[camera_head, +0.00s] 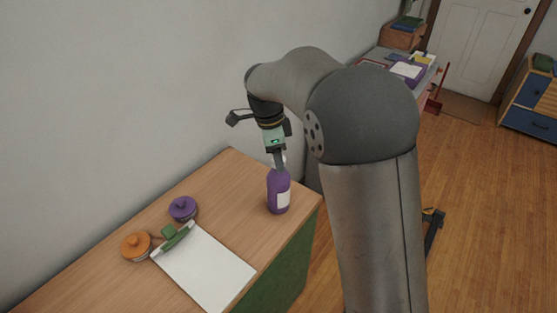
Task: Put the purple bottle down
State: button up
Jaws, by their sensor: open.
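The purple bottle (278,192) with a white label stands upright on the wooden top of the cabinet (217,185), near its right end. My gripper (277,158) is directly above the bottle, pointing down, with its fingers at the bottle's neck. The jaws are open. The neck is partly hidden by the fingers, and I cannot tell whether a finger touches it.
A white clipboard (206,272) with a green clip lies left of the bottle. A purple lidded pot (183,208) and an orange one (136,245) stand farther left. A grey wall runs behind the cabinet. A cluttered table (398,58) stands at the back right.

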notch_tip(320, 180, up, 10)
jog(key=a, duration=0.2)
jog(key=s+d+f+n+y, duration=0.1)
jog(key=s+d+f+n, duration=0.2)
jog(key=s+d+n, duration=0.65)
jog(key=s+d+f+n, duration=0.3)
jog(key=s+d+f, duration=0.1)
jog(key=s, duration=0.5)
jog(key=s+d+f+n, duration=0.4)
jog(key=s, duration=0.6)
jog(key=shift+f+y, duration=0.3)
jog(key=shift+y, duration=0.1)
